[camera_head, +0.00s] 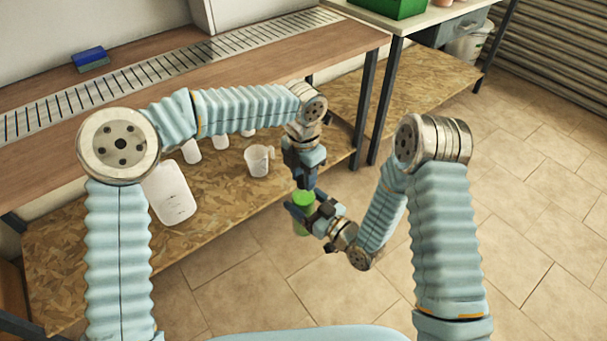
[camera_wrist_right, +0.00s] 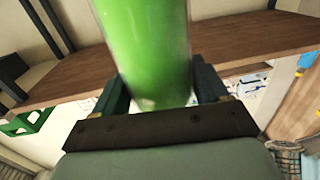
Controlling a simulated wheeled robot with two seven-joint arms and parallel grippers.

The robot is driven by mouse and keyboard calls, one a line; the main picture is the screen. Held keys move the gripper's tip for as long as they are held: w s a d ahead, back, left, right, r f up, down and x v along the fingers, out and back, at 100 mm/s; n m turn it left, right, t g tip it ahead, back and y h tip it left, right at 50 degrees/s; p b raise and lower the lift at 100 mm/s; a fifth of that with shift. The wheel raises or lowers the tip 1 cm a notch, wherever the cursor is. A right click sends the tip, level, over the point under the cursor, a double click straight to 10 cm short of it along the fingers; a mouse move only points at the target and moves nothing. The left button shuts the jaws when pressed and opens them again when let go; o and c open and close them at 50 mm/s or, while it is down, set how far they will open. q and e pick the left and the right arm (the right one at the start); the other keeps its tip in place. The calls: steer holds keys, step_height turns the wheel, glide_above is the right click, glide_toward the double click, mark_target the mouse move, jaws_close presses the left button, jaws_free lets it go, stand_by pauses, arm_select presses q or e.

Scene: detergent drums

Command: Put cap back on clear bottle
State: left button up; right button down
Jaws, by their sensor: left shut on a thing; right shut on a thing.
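The clear bottle with green contents (camera_head: 302,198) is upright in front of the lower shelf in the head view. My right gripper (camera_head: 306,211) is shut around its side. In the right wrist view the green bottle (camera_wrist_right: 147,45) stands between the two fingers (camera_wrist_right: 160,92), and its top is out of frame. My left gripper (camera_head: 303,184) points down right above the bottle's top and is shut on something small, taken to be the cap. The cap is hidden by the fingers, so whether it touches the bottle cannot be told.
A white jug (camera_head: 259,160) and a large white container (camera_head: 171,193) stand on the lower chipboard shelf (camera_head: 230,205). A blue sponge (camera_head: 89,56) lies on the upper bench (camera_head: 190,40). A green crate (camera_head: 392,6) is on the table behind. The tiled floor (camera_head: 530,220) is clear.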

arm_select(q)
steer(key=o, duration=1)
steer(key=shift+r, duration=2.25)
steer(key=shift+c, duration=0.3)
